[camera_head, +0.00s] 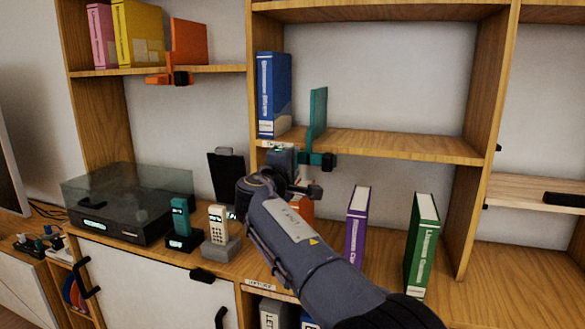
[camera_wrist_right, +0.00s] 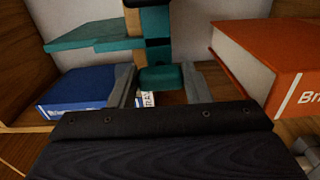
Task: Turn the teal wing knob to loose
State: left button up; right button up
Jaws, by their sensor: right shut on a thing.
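The teal bookend clamp (camera_head: 318,112) grips the edge of the middle shelf, its upright plate standing above the board. A black block (camera_head: 328,162) sits at its right end. In the right wrist view, the teal wing knob (camera_wrist_right: 160,79) is between the two grey fingers of my right gripper (camera_wrist_right: 158,84), which is shut on it. In the head view my right gripper (camera_head: 284,160) is at the shelf edge and hides the knob. The knob's turn position cannot be told. My left gripper is not in view.
A blue book (camera_head: 272,95) stands left of the teal plate. Below are a partly hidden orange book (camera_wrist_right: 262,55), a purple book (camera_head: 357,225) and a green book (camera_head: 421,245). Phones (camera_head: 219,225) and a record player (camera_head: 125,205) are left. An orange clamp (camera_head: 188,42) is at upper left.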

dwell(0.3)
jog(key=o, duration=1)
jog(key=b+v, duration=0.1)
jog(key=v, duration=0.6)
jog(key=shift+s+a+b, duration=0.15)
jog(key=shift+s+b, duration=0.15)
jog(key=shift+s, duration=0.05)
